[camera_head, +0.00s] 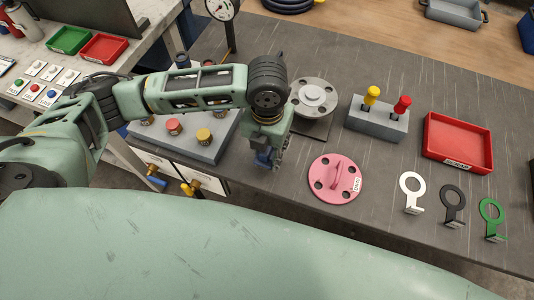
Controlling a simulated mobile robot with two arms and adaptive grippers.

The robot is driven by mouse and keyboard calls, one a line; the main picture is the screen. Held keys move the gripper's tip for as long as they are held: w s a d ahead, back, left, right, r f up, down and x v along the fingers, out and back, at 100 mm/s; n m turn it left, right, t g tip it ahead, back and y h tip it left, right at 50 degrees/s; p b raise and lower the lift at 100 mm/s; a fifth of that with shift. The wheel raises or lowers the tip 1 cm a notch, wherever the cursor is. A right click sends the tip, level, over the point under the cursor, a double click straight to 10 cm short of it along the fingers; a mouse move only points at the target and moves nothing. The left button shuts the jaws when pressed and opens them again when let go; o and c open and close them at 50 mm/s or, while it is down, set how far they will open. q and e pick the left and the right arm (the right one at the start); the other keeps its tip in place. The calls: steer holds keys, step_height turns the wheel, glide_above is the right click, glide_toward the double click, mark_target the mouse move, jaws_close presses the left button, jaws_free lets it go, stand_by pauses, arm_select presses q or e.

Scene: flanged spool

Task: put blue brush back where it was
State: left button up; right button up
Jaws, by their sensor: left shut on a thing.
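My left gripper (271,160) points down over the grey bench near its front edge. It is shut on a small blue thing, which I take to be the blue brush (263,158); the fingers hide most of it. A grey block (377,127) stands to the right of the gripper, with a yellow-handled tool (372,96) and a red-handled tool (402,105) upright in it. A hole in the block cannot be made out. My right gripper is not in view.
A grey flanged spool (312,98) stands behind the gripper. A pink flange (335,179) lies right of it. A red tray (458,144) and white (412,190), black (453,204) and green (491,217) ring tags are farther right. A button box (190,135) is left.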

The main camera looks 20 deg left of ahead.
arm_select(q)
steer(key=shift+f, duration=0.25)
step_height(320, 180, down, 3)
steer(key=shift+a+f+p, duration=0.1)
steer(key=shift+f+p, duration=0.05)
steer(key=shift+p, duration=0.35)
steer(key=shift+f, duration=0.15)
steer(key=shift+f, duration=0.1)
steer(key=o, duration=1.1)
